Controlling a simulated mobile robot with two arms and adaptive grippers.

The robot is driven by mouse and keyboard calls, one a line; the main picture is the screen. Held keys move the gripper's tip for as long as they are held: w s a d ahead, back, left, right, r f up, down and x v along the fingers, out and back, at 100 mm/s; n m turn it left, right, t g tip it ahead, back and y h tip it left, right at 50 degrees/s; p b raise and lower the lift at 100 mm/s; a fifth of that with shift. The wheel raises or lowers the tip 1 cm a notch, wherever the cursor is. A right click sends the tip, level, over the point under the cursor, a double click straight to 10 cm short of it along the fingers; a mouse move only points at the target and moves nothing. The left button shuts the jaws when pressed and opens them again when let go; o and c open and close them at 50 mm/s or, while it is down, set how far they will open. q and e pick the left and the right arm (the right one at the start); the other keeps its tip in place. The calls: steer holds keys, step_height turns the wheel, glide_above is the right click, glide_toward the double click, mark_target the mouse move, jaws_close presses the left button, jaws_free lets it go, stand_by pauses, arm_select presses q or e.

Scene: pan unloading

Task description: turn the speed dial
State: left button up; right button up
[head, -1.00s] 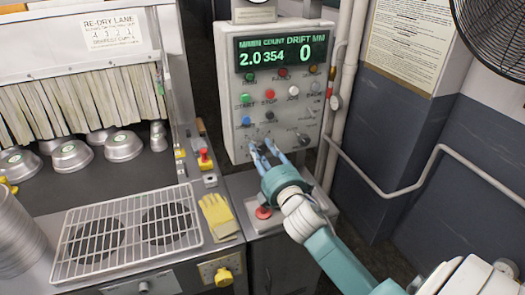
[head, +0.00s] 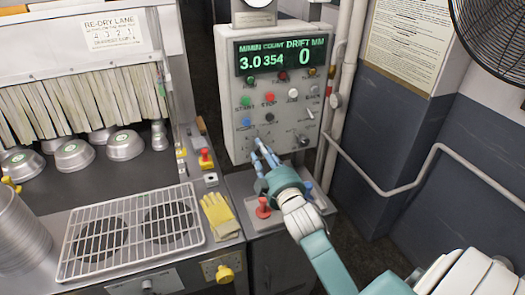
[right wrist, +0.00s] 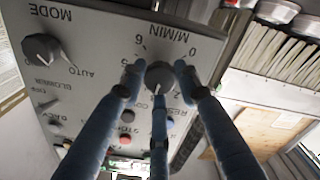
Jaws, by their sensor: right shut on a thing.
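The speed dial (right wrist: 159,76) is a dark round knob under the M/MIN scale in the right wrist view, low on the grey control panel (head: 232,75). My right gripper (right wrist: 158,80) has its blue fingers closed around the knob. In the head view, my right gripper (head: 262,146) reaches the panel's lower part, and its fingers mostly hide the dial. The panel's green display (head: 280,57) reads 3.0 M/MIN, count 354 and drift 0. My left gripper is not in view.
The MODE knob (right wrist: 41,47) sits beside the dial on the same panel. Coloured buttons (head: 269,98) are above. A red mushroom button (head: 263,207) stands on the ledge below my right arm. A wire rack (head: 128,232) and yellow gloves (head: 219,214) lie to the left.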

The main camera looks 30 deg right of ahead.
steer(key=shift+f+m+p, duration=0.1)
steer(key=shift+m+p, duration=1.1)
steer(key=shift+m, duration=3)
steer(key=o, duration=1.1)
steer(key=v, duration=1.2)
